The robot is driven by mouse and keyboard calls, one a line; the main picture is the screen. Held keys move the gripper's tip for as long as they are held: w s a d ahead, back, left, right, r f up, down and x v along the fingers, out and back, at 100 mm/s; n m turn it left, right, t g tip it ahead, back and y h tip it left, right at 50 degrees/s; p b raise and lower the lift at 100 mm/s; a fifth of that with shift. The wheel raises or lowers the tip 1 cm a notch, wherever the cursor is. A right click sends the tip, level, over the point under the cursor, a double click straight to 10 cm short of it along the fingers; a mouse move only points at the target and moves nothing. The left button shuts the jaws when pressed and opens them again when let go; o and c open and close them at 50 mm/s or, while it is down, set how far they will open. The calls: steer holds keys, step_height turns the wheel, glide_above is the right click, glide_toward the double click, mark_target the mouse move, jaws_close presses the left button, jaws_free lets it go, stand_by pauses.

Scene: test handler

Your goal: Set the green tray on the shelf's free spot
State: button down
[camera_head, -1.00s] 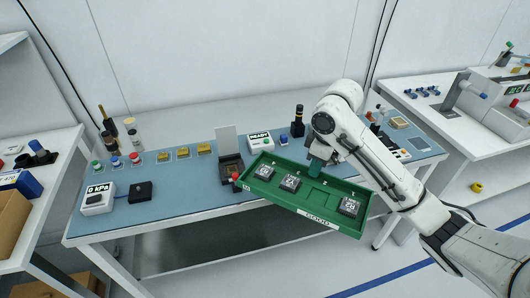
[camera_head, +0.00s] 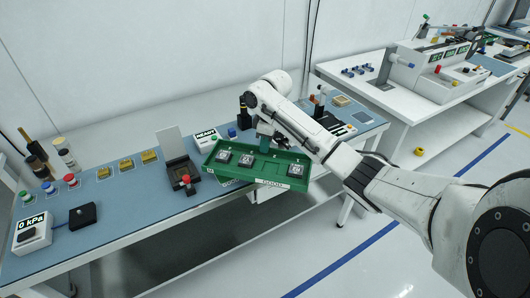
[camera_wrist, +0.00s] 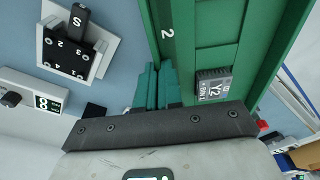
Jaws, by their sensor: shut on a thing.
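The green tray (camera_head: 262,182) carries three grey chips, with an empty pocket between the middle and right ones. It hangs over the front part of the blue-topped bench, its right end past the bench's front edge. My gripper (camera_head: 265,138) is shut on the tray's back rim. In the wrist view, the teal fingers (camera_wrist: 155,88) meet the tray's rim beside the number 2, and a chip (camera_wrist: 214,84) marked Y2 shows. A green GOOD label (camera_head: 230,182) shows just below the tray; I cannot tell what it lies on. I cannot make out the shelf's free spot.
A black socket with open lid (camera_head: 180,172) and a READY box (camera_head: 206,138) stand close left of and behind the tray. A white table (camera_head: 400,95) with a lower shelf stands at right. Floor is clear in front.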

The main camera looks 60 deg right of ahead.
steer(key=shift+w+d+f, duration=0.2)
steer(key=shift+d+f, duration=0.1)
steer(key=shift+f, duration=0.15)
steer(key=f, duration=0.2)
steer(key=shift+d+f+p, duration=0.25)
steer(key=shift+f+p, duration=0.15)
steer(key=shift+w+f, duration=0.1)
steer(key=shift+f, duration=0.4)
steer(key=c, duration=1.3)
jaws_free()
step_height(320, 180, up, 12)
steer(key=s+b, duration=0.1)
steer(key=shift+s+d, duration=0.15)
steer(key=shift+s, duration=0.05)
